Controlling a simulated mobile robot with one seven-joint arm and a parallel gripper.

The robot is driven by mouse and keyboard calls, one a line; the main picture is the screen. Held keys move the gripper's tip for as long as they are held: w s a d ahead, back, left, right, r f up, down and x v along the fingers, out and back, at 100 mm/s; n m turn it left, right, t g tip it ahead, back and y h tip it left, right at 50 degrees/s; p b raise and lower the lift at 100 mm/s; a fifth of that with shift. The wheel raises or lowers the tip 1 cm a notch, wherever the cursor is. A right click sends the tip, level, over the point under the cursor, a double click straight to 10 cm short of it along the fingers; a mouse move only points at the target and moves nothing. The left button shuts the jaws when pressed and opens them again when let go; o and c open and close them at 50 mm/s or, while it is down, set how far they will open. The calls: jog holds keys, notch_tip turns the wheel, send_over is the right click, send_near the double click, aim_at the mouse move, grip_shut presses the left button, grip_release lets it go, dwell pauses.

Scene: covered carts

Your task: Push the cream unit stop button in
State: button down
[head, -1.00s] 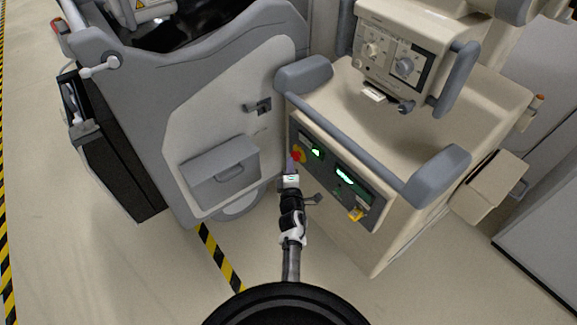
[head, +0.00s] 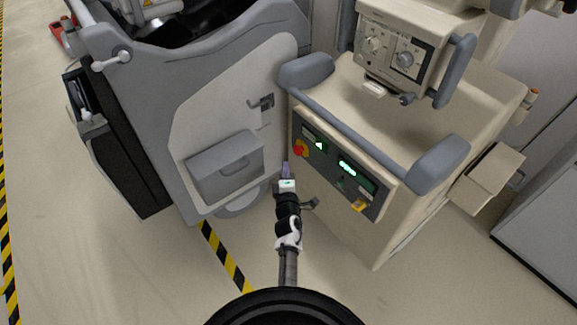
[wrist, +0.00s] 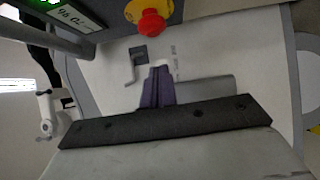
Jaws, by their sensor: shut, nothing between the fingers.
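The red stop button (head: 298,150) sits on a yellow base at the left end of the dark control panel on the cream unit (head: 345,232). In the wrist view the red button (wrist: 151,23) stands out from its yellow base at the top, beyond my fingertips. My gripper (head: 285,166) is shut and empty, its purple fingers together. It is a little left of and below the button in the head view, and appears apart from it. In the wrist view the fingertips (wrist: 158,72) point up toward the button with a gap between.
The panel carries lit green displays (head: 348,167) and a yellow part (head: 359,205) at its lower right. A grey cart (head: 222,165) with a latch and drawer stands close on the left. A blue-grey rail (head: 350,124) runs above the panel. Floor is free in front.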

jog(key=s, duration=0.8)
jog(key=shift+s+p, duration=0.2)
jog(key=shift+p, duration=0.15)
jog(key=shift+a+f, duration=0.1)
